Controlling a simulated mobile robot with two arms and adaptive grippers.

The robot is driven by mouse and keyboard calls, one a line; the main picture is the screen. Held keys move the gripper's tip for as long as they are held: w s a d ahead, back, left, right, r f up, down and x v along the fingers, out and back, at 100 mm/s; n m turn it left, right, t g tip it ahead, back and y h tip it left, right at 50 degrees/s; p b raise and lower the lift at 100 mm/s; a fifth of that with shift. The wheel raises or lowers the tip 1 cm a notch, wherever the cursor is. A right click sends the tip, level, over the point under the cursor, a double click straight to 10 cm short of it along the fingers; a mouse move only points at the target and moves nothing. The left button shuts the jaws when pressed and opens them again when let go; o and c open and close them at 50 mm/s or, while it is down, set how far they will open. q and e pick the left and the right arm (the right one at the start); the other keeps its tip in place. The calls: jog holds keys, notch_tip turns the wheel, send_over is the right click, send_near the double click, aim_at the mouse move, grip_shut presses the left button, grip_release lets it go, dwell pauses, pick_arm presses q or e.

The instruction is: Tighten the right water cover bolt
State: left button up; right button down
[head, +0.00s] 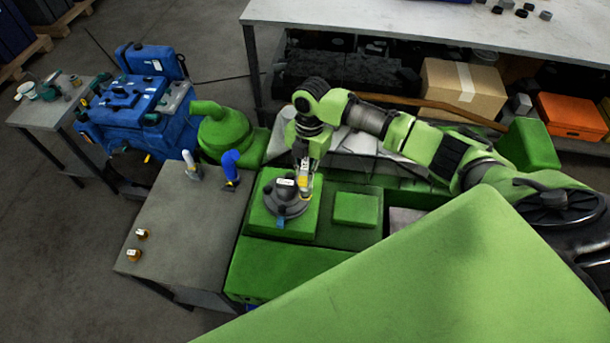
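A dark grey round cover (287,207) with a small white label sits on a raised green block of the green machine. I take it to be the water cover. My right arm comes in from the right, and my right gripper (304,187) points down at the cover's right edge. The fingertips and any bolt there are too small and partly hidden to make out. I cannot tell whether the fingers are shut on anything. My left gripper is not in view.
A grey table (185,235) left of the machine holds two small brass parts (135,256), a white-handled tool (191,166) and a blue-handled tool (231,167). A blue engine (130,105) stands further left. A large green surface blocks the lower right.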

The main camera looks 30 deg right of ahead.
jog(key=n+b, duration=0.1)
jog(key=n, duration=0.4)
jog(key=shift+n+h, duration=0.3)
